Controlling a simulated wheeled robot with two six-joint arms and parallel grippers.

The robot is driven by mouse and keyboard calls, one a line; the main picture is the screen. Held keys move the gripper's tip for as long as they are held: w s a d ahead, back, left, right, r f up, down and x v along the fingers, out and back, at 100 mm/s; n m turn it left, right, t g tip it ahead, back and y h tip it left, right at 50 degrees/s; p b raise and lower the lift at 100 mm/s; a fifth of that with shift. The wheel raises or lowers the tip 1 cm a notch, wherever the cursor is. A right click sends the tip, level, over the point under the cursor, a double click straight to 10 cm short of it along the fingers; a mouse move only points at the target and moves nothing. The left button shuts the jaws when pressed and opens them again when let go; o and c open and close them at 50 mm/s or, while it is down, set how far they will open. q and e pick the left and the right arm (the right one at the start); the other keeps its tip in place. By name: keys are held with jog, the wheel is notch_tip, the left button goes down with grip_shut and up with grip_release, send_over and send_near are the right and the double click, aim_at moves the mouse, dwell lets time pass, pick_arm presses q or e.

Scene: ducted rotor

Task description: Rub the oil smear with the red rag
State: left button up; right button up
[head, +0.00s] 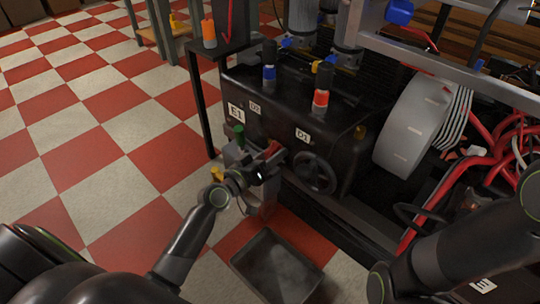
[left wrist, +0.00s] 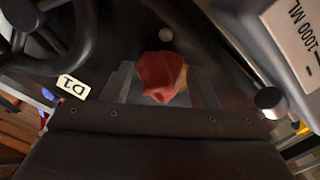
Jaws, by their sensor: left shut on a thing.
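The red rag (left wrist: 158,72) is bunched between the two fingers of my left gripper (left wrist: 160,88) in the left wrist view. In the head view the rag (head: 273,149) shows as a small red patch at the tip of my left gripper (head: 266,160). The gripper is shut on it, close to the front face of the black machine housing (head: 290,115). An amber-brown patch (left wrist: 183,82) shows just beside the rag in the left wrist view. I cannot tell whether it is the oil smear; the rag hides part of that area. My right gripper is out of view.
A handwheel (head: 314,172) stands right of my left gripper. A grey container marked 1000 ML (left wrist: 295,35) is close beside it. A dark tray (head: 238,267) lies on the checkered floor below. Red hoses (head: 483,160) and a white ring (head: 410,125) are at the right.

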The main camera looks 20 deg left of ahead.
aim_at(289, 158)
pick_arm(q)
jog(key=d, duration=0.2)
jog(key=d+f+n, duration=0.1)
jog(key=shift+s+d, duration=0.2)
jog(key=shift+s, duration=0.1)
jog(key=shift+w+a+r+b, duration=0.1)
jog(key=shift+w+a+b, duration=0.25)
jog(key=shift+a, duration=0.3)
jog(key=shift+w+a+r+b, duration=0.1)
jog(key=shift+w+a+b, duration=0.25)
jog(key=shift+a, duration=0.3)
jog(key=shift+a+r, duration=0.1)
jog(key=shift+a, duration=0.25)
jog(key=shift+c, duration=0.5)
jog(key=shift+w+a+b, duration=0.2)
jog(key=shift+a+b, duration=0.15)
jog(key=shift+a, duration=0.1)
jog(key=shift+c, duration=1.1)
jog(key=shift+w+a+b, duration=0.2)
jog(key=shift+a, duration=0.35)
jog(key=shift+w+a+b, duration=0.15)
jog(key=shift+a+b, duration=0.05)
jog(key=shift+a, duration=0.3)
jog(key=shift+w+a+r, duration=0.15)
jog(key=shift+a, duration=0.2)
jog(key=shift+v, duration=0.8)
jog(key=shift+b+v, duration=0.3)
jog(key=shift+v, duration=1.95)
